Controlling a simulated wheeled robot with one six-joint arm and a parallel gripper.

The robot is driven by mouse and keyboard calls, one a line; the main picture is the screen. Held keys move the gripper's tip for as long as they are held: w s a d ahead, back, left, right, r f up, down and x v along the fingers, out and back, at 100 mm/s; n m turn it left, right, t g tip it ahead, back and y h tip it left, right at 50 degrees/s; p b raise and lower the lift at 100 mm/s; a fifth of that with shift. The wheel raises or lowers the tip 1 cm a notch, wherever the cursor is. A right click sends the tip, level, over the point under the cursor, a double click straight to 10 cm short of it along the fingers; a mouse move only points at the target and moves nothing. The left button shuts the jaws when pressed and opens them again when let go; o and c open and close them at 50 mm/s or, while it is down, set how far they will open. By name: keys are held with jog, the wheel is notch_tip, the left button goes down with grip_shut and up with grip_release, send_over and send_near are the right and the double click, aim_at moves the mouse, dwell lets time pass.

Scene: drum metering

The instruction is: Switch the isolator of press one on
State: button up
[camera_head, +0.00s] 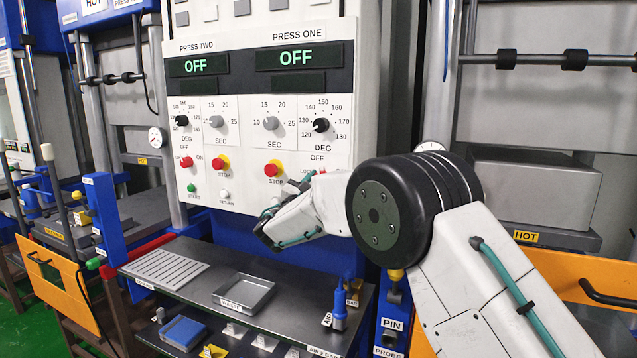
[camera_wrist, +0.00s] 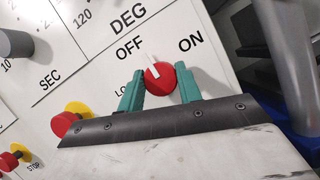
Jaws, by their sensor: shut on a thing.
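Press one's isolator is a red knob (camera_wrist: 160,75) on the white panel (camera_wrist: 80,50), with OFF at its upper left and ON at its upper right in the wrist view. Its white pointer points up and slightly left, closer to OFF than ON. My gripper (camera_wrist: 160,85) has its two teal fingers on either side of the knob and is shut on it. In the head view my gripper (camera_head: 308,182) reaches the panel at the right, and the arm hides the isolator. The PRESS ONE display (camera_head: 297,57) reads OFF.
A red stop button on yellow (camera_wrist: 66,122) lies left of the gripper in the wrist view. Grey and black dials (camera_head: 321,125) sit above. The PRESS TWO display (camera_head: 198,66) also reads OFF. A dark shelf (camera_head: 200,272) with a shallow tray (camera_head: 244,292) lies below the panel.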

jog(key=shift+m+g+h, duration=0.35)
jog(key=shift+m+g, duration=0.75)
jog(key=shift+m, duration=1.7)
jog(key=shift+m+g+h, duration=0.4)
jog(key=shift+m+g, duration=0.7)
jog(key=shift+m, duration=1.7)
jog(key=shift+m+g+h, duration=0.35)
jog(key=shift+m+g, duration=0.75)
jog(key=shift+m, duration=1.7)
jog(key=o, duration=1)
jog(key=shift+a, duration=0.1)
jog(key=v, duration=0.7)
jog(key=shift+s+a, duration=0.2)
jog(key=shift+s, duration=0.15)
